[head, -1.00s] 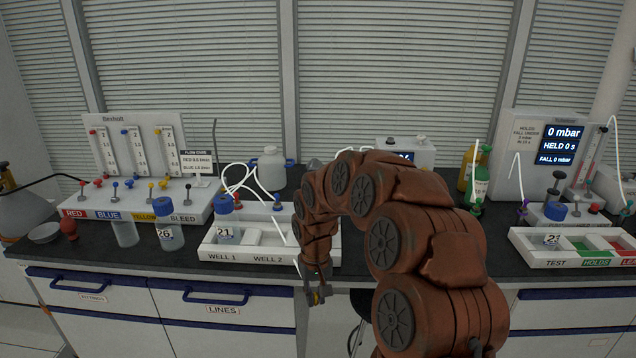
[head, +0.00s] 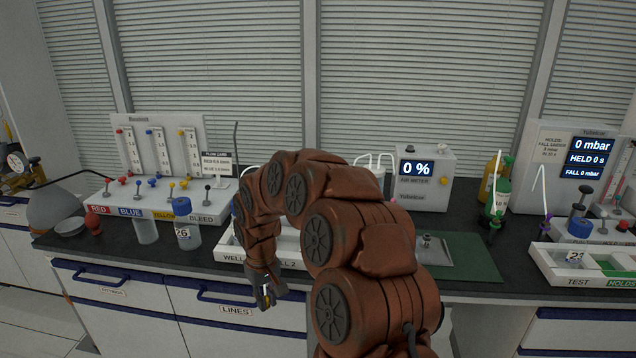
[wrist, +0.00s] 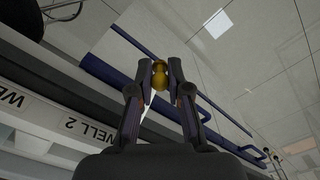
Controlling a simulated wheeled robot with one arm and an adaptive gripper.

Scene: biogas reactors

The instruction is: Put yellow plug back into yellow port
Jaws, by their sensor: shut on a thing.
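My gripper (head: 265,298) hangs low in front of the bench, below the well tray. In the wrist view my gripper (wrist: 159,75) is shut on a yellow plug (wrist: 159,70), held between its fingertips. Only a small yellow spot of the plug shows in the head view. A yellow label (head: 164,214) is on the front of the white flow panel at the left, with small yellow fittings (head: 183,184) above it. I cannot tell which fitting is the port. The panel is left of and above my gripper, apart from it.
Bottle 26 (head: 187,228) and a clear bottle (head: 146,231) stand before the flow panel. The well tray (head: 229,256) is partly hidden by my arm. The air meter (head: 425,178) reads 0 %. Blue drawer handles (head: 215,296) stick out below the bench.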

